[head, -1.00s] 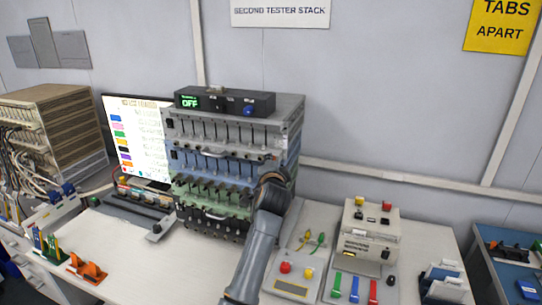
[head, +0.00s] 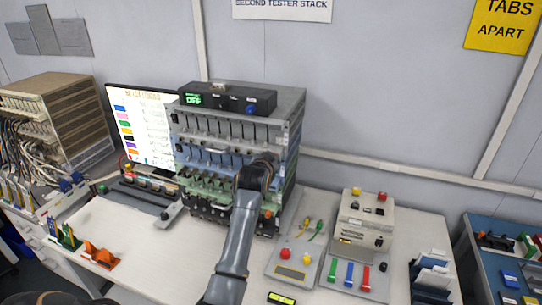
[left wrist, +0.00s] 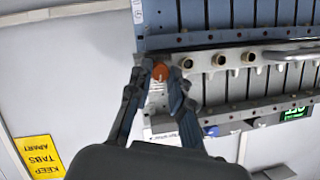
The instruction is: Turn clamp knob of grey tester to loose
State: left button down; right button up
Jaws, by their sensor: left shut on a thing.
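The tester stack (head: 296,125) stands on the bench with a grey tester (head: 222,127) on top, blue and green tiers below. My left gripper (left wrist: 160,73) is shut around an orange knob (left wrist: 160,71) at the end of a row of brass fittings, beside the blue panel (left wrist: 230,14). In the head view my left wrist covers the fingers and knob at the stack's right front. I cannot tell how far the knob is turned. My right gripper is not in view.
A black box (head: 228,98) reading OFF sits on the stack. To the right are a panel with red and yellow buttons (head: 292,258) and a beige device (head: 364,222). A monitor (head: 142,125) stands left. The front-left bench is mostly clear.

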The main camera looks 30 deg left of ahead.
pick_arm(q)
jog(key=shift+f+n, duration=0.1)
jog(key=shift+n, duration=0.2)
dwell(0.4)
jog(key=c, duration=1.2)
grip_release()
jog(key=v, duration=1.2)
jog(key=shift+a, duration=0.15)
